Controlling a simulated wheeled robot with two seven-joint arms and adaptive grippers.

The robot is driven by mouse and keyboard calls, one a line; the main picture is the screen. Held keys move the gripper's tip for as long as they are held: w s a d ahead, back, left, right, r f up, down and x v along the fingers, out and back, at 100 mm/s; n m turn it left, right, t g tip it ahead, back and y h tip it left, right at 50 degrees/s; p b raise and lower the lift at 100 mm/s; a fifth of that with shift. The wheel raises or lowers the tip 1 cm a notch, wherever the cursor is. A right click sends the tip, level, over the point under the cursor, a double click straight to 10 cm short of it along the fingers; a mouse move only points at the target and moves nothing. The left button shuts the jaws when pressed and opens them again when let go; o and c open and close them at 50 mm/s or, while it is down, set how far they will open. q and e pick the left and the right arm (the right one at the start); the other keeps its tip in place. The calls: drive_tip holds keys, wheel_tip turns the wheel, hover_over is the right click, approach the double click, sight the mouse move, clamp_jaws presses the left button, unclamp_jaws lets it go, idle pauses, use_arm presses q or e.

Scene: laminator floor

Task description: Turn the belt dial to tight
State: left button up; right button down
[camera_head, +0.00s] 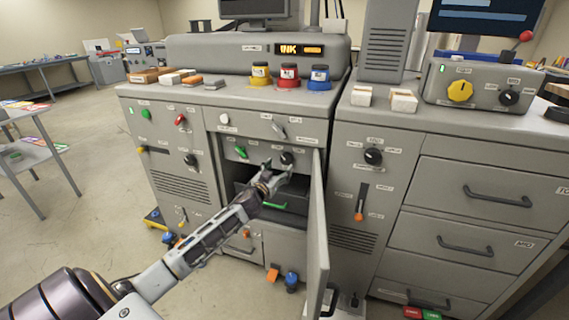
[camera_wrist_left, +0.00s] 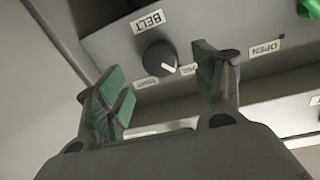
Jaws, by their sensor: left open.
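The belt dial is a round black knob (camera_wrist_left: 158,56) with a white pointer mark, on a grey panel under an upside-down BELT label (camera_wrist_left: 149,21) in the left wrist view. The mark points to the lower right. Two small labels beside the dial are too small or covered to read. In the head view the dial (camera_head: 287,158) sits inside the open cabinet bay. My left gripper (camera_wrist_left: 161,84) is open, its green-padded fingers on either side of the dial in the picture; I cannot tell whether they touch it. In the head view the gripper (camera_head: 277,173) is just below the dial. My right gripper is out of view.
The open cabinet door (camera_head: 318,240) stands just right of my left arm. A green lever (camera_head: 241,152) is left of the dial. Ink pots (camera_head: 289,77) stand on the machine top. A drawer unit (camera_head: 470,200) is on the right. The floor at left is mostly clear.

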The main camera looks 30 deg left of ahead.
sight(285, 161)
use_arm(q)
drive_tip(key=shift+w+a+b, duration=0.2)
drive_tip(key=shift+w+a, duration=0.05)
drive_tip(key=shift+w, duration=1.25)
drive_tip(key=shift+w+a+b, duration=0.2)
drive_tip(key=shift+w, duration=1.3)
drive_tip(key=shift+c, duration=0.3)
drive_tip(key=c, duration=1)
